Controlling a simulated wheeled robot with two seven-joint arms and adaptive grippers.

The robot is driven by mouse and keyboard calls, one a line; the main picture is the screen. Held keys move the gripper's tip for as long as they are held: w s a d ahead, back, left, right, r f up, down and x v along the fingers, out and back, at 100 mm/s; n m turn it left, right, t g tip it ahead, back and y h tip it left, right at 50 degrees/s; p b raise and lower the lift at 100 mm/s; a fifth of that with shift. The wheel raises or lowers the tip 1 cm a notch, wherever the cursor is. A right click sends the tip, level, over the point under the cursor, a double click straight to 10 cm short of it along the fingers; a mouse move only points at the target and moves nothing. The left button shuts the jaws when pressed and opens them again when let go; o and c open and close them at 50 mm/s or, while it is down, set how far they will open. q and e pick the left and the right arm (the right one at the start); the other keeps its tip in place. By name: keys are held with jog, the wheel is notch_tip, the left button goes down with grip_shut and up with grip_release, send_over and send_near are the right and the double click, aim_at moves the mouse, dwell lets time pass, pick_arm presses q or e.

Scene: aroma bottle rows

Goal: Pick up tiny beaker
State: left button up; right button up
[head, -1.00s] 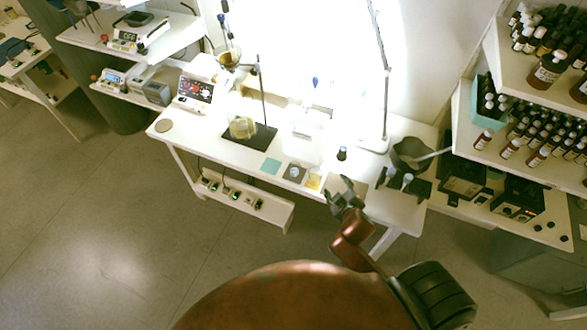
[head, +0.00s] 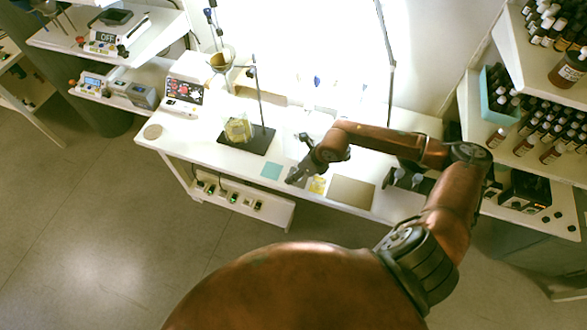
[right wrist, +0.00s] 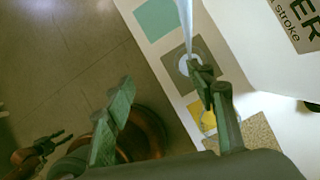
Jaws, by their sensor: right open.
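My right gripper (head: 298,176) is over the front edge of the white table in the head view, where it covers the grey square mat. In the right wrist view the right gripper (right wrist: 160,76) is open, with nothing between its fingers. A small pale round thing (right wrist: 186,65), perhaps the tiny beaker, is on the grey mat (right wrist: 202,49) beside the right-hand fingertip. A pale see-through streak rises from it. I cannot tell whether the fingertip touches it. My left gripper (right wrist: 42,148) shows small at the lower left of the right wrist view; its opening is unclear.
A teal mat (head: 271,171), a yellow mat (head: 317,186) and a tan mat (head: 352,191) lie along the table's front edge. A large beaker (head: 238,130) stands on a dark stand base. Bottle shelves (head: 500,85) stand at the right.

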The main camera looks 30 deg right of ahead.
jog(key=shift+h, duration=0.6)
jog(key=d, duration=0.1)
jog(key=w+d+f, duration=0.2)
jog(key=shift+d+f, duration=0.15)
jog(key=shift+d, duration=0.2)
jog(key=shift+s+x, duration=0.1)
jog(key=shift+x, duration=1.25)
jog(key=shift+s+x, duration=0.15)
jog(key=shift+x, duration=1.25)
jog(key=shift+a, duration=0.15)
jog(key=c, duration=1.2)
